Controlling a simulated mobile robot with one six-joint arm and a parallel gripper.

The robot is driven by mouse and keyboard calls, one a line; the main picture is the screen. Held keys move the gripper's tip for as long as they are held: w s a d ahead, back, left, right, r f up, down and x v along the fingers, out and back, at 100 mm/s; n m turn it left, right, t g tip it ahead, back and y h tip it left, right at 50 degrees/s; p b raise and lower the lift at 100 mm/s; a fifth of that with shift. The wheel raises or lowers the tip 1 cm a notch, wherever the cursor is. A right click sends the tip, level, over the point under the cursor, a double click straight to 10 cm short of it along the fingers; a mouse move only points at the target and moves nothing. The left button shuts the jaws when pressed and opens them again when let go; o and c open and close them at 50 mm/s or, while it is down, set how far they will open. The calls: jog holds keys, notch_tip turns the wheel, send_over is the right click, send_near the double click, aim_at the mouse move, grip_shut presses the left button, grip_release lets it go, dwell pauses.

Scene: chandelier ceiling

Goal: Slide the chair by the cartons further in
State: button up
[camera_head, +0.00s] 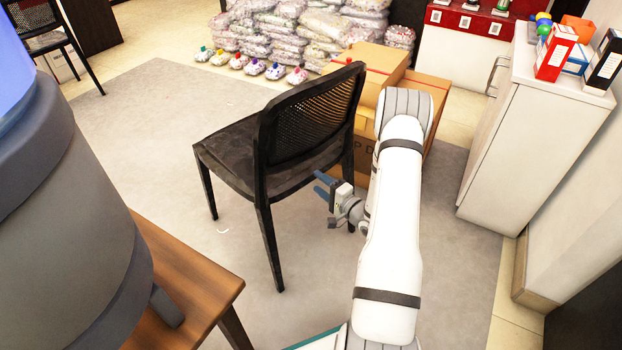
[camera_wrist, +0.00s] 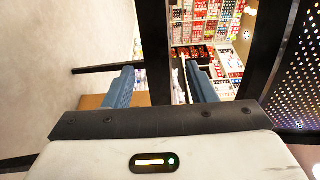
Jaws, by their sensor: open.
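The black chair (camera_head: 230,152) with a mesh back stands on the grey rug beside the brown cartons (camera_head: 430,95). Its back is toward the cartons and my arm. My gripper (camera_head: 321,183) is low beside the chair, below the backrest, with blue fingers apart and pointing left. In the wrist view my gripper (camera_wrist: 163,75) is open, and a dark bar of the chair (camera_wrist: 155,50) runs upright between the fingers. I cannot tell whether either finger touches it. The perforated chair back shows at the right edge. My arm hides part of the cartons.
A wooden table (camera_head: 190,285) stands at the near left. A white cabinet (camera_head: 535,130) with small boxes on top stands at right. Stacked bags (camera_head: 300,35) and small colourful shoe-like items lie at the back. Open rug (camera_head: 130,120) lies left of the chair.

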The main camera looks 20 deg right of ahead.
aim_at(311, 177)
jog(key=x, duration=0.5)
jog(key=shift+w+a, duration=0.15)
jog(key=shift+w, duration=0.15)
grip_shut()
dwell(1.1)
